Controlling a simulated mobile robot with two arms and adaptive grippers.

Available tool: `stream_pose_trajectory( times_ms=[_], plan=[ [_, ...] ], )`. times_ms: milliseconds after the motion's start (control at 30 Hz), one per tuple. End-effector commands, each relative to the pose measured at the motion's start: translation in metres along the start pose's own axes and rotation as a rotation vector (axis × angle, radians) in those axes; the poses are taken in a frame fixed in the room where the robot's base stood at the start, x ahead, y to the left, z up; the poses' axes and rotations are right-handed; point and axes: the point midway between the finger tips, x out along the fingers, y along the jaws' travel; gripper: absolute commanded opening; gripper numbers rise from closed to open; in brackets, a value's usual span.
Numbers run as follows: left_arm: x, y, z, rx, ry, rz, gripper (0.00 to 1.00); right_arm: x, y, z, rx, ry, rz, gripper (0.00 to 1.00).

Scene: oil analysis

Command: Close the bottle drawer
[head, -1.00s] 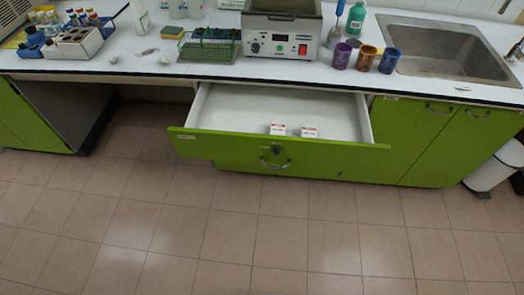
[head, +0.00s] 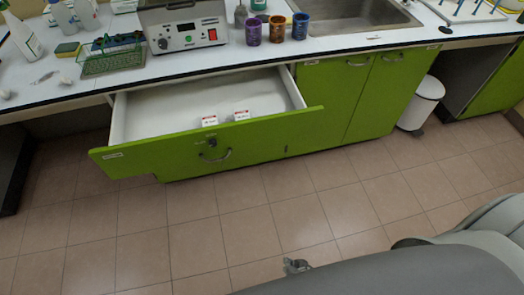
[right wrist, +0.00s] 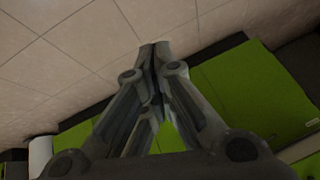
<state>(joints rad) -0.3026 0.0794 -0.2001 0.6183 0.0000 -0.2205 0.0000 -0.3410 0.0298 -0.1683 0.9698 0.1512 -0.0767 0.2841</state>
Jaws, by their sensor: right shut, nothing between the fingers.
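The bottle drawer (head: 265,138) is a green-fronted drawer under the white counter. It is pulled out, with its white inside showing. A metal handle (head: 215,157) and a dark lock sit on its front. Two small white boxes with red marks (head: 209,120) (head: 242,115) stand in it near the front. My right gripper (head: 297,265) shows at the bottom of the head view, over the floor and well apart from the drawer. In the right wrist view its fingers (right wrist: 154,50) are together with nothing between them. My left gripper is out of view.
On the counter (head: 345,42) above stand a white heating device (head: 187,35), a green rack (head: 111,60), several coloured cups and a sink. Green cupboards (head: 375,95) and a white bin (head: 421,103) are to the right. The tiled floor (head: 170,225) before the drawer is clear.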

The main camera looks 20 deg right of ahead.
Motion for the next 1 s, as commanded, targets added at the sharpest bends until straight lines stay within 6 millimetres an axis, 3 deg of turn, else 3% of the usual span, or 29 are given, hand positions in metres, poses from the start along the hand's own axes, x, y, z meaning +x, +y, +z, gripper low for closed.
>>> stream_pose_trajectory(
  times_ms=[33,67,233,400,500,600,733,1000],
  plan=[
    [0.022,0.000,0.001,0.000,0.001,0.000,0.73,0.015,-0.014,-0.023,0.095,0.083,-0.041,0.00],
    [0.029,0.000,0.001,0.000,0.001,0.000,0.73,0.017,-0.024,-0.041,0.155,0.131,-0.068,0.00],
    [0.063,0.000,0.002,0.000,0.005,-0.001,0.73,0.006,-0.065,-0.137,0.492,0.387,-0.248,0.00],
    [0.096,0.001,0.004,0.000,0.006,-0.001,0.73,-0.036,-0.086,-0.223,0.806,0.607,-0.470,0.00],
    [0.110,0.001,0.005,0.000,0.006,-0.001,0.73,-0.065,-0.088,-0.259,0.948,0.702,-0.592,0.00],
    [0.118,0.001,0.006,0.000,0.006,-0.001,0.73,-0.090,-0.089,-0.283,1.047,0.764,-0.688,0.00],
    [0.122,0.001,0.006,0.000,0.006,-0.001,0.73,-0.109,-0.088,-0.298,1.112,0.802,-0.755,0.00],
    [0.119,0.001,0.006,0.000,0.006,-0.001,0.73,-0.103,-0.091,-0.322,1.122,0.810,-0.769,0.00]
  ],
)
